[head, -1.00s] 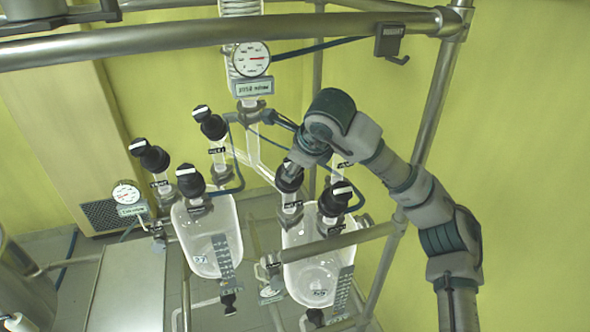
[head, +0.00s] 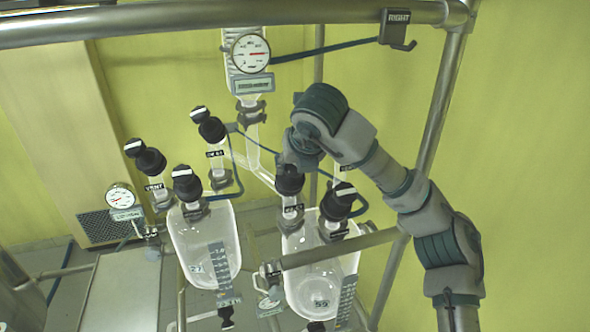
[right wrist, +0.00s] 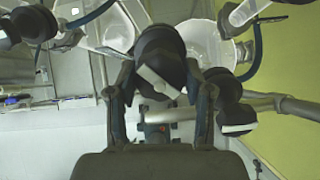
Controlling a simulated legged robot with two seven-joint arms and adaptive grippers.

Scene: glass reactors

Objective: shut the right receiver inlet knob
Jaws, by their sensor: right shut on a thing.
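The right receiver (head: 312,262) is a clear glass vessel at the lower centre of the head view. Its inlet knob (head: 289,182) is black and stands at the vessel's upper left. My right gripper (head: 297,160) comes from above and hides this knob's top. In the right wrist view the fingers of my right gripper (right wrist: 164,88) close around the black knob (right wrist: 160,45). Its white bar shows between them, lying diagonally. My left gripper is not in view.
Another black knob (head: 338,201) stands close to the right; it also shows in the right wrist view (right wrist: 232,110). The left receiver (head: 203,245) has several knobs. A metal frame post (head: 428,130) rises right of the vessels. A dial gauge (head: 251,53) hangs above.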

